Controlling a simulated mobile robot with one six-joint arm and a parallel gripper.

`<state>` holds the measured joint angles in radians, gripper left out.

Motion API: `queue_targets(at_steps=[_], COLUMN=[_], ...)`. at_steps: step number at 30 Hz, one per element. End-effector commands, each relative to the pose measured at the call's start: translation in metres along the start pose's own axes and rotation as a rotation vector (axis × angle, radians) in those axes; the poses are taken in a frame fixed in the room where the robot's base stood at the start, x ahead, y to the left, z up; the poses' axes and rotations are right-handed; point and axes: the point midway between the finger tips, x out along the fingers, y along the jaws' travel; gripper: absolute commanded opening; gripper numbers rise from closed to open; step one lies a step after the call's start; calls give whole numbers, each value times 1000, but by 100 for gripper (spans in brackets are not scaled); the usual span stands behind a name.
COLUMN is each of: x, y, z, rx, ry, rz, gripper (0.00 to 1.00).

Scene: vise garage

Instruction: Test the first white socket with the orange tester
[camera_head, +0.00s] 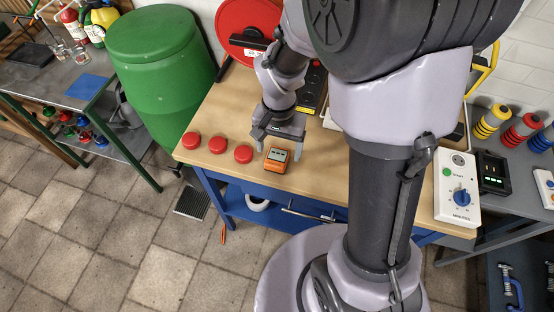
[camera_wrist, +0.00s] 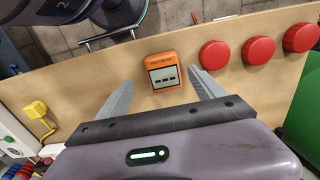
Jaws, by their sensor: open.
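The orange tester (camera_head: 277,160) lies on the wooden bench top near its front edge, and its small grey display faces up. It also shows in the wrist view (camera_wrist: 164,72). My gripper (camera_head: 279,146) is open above the bench, close to the tester. In the wrist view the tester appears between the two spread fingers (camera_wrist: 161,78), with a gap on each side. A white box (camera_head: 457,188) with a blue dial, a green button and a small round socket-like face stands at the bench's right end. Another white unit (camera_head: 545,188) is partly cut off at the right edge.
Three red round caps (camera_head: 217,144) lie in a row left of the tester. A green barrel (camera_head: 160,60) and a red reel (camera_head: 247,28) stand behind. A black device (camera_head: 492,172) is right of the white box. My arm hides much of the bench's middle.

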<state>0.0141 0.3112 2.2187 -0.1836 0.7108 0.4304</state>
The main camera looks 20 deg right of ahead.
Motion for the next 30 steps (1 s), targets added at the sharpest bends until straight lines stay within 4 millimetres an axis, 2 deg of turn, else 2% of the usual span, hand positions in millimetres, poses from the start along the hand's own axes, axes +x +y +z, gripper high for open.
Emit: queue_targets(at_steps=[8,15,18,27,30], x=[4,43,53,51,51], y=[-1,-6,-6,-6,-6], z=[-1,-5,-5,-5,-5], rx=[0,2,1,0,0], ry=[0,-1,0,0,0], rz=[0,1,0,0,0], gripper=[78,78,78,78,60])
